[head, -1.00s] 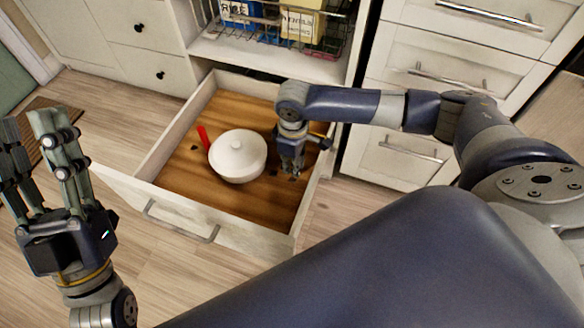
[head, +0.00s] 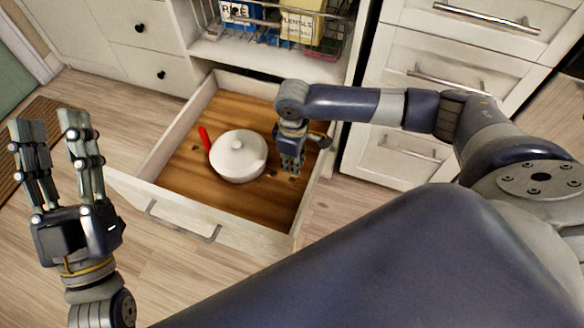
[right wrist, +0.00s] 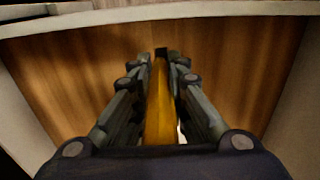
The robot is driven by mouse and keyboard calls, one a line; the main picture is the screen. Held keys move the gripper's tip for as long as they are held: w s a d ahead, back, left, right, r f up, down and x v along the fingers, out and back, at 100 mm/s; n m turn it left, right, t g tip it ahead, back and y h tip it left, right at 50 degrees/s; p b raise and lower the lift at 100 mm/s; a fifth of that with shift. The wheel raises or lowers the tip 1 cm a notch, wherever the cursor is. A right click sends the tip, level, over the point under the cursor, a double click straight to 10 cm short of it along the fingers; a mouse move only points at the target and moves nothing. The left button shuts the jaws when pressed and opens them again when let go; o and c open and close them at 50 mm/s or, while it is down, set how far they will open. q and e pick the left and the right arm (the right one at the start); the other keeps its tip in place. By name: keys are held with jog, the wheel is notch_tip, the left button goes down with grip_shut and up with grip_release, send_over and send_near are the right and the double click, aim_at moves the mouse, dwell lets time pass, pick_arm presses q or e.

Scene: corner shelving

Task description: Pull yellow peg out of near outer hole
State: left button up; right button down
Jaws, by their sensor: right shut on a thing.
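The yellow peg (right wrist: 160,105) lies lengthwise between the fingers of my right gripper (right wrist: 161,62) in the right wrist view. The fingers are shut on it. In the head view my right gripper (head: 290,170) points down inside the drawer, close above its wooden bottom (head: 235,205), and hides the peg. Small dark holes show in the bottom near the fingertips, one of them just left of them (head: 276,172). I cannot tell whether the peg's lower end is still in a hole. My left gripper (head: 46,120) is open and empty, outside the drawer at the left.
A white lidded pot (head: 238,156) sits in the open drawer (head: 245,241), left of my right gripper, with a red stick-like part (head: 204,138) beside it. The drawer walls surround my right gripper. A wire basket with boxes (head: 285,25) stands on the shelf behind.

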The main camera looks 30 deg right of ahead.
pick_arm(q)
jog(key=shift+w+f, duration=0.25)
jog(key=shift+f, duration=0.05)
pick_arm(e)
jog(key=shift+r, duration=0.1)
